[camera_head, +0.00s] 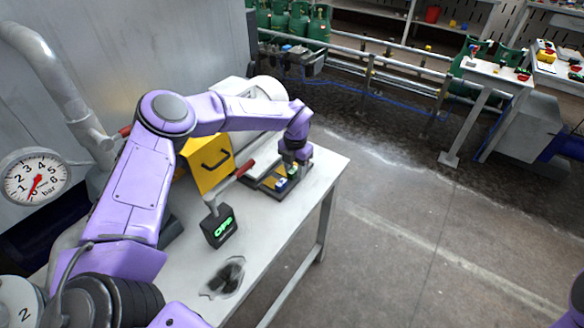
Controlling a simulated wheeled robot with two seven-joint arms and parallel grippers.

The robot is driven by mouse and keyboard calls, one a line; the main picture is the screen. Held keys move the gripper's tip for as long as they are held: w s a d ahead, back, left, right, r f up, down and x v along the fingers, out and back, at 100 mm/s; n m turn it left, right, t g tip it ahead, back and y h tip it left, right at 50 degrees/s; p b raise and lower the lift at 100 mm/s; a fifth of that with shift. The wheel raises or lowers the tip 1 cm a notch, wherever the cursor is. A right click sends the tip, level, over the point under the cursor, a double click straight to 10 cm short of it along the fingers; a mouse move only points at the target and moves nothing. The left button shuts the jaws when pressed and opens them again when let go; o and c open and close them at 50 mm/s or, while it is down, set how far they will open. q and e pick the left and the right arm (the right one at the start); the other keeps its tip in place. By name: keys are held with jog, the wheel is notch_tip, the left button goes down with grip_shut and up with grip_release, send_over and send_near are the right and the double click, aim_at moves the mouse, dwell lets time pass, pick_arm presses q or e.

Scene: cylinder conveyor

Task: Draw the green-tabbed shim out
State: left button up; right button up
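A dark, shallow fixture (268,187) with yellowish parts sits near the far right edge of the grey table (285,225). Small pieces stand on it: one with a green tab (292,171), and beside it one in blue and white (281,184). The shim's body is too small to make out. My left gripper (291,163) points down from the purple arm, right over the green tab. Its fingertips are small and dark, so I cannot tell whether they touch or grip the tab. My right gripper is out of view.
A yellow box with a black handle (208,162), a red-handled lever (245,168) and a black block with green lettering (219,227) are near the fixture. The floor to the right is clear.

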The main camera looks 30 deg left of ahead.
aim_at(294, 170)
pick_arm(q)
jog(key=shift+a, duration=0.15)
jog(key=shift+r, duration=0.25)
notch_tip(294, 170, up, 10)
jog(key=b, duration=0.2)
dwell(0.4)
notch_tip(294, 170, down, 10)
jog(key=shift+f+p, duration=0.25)
jog(key=shift+p, duration=0.75)
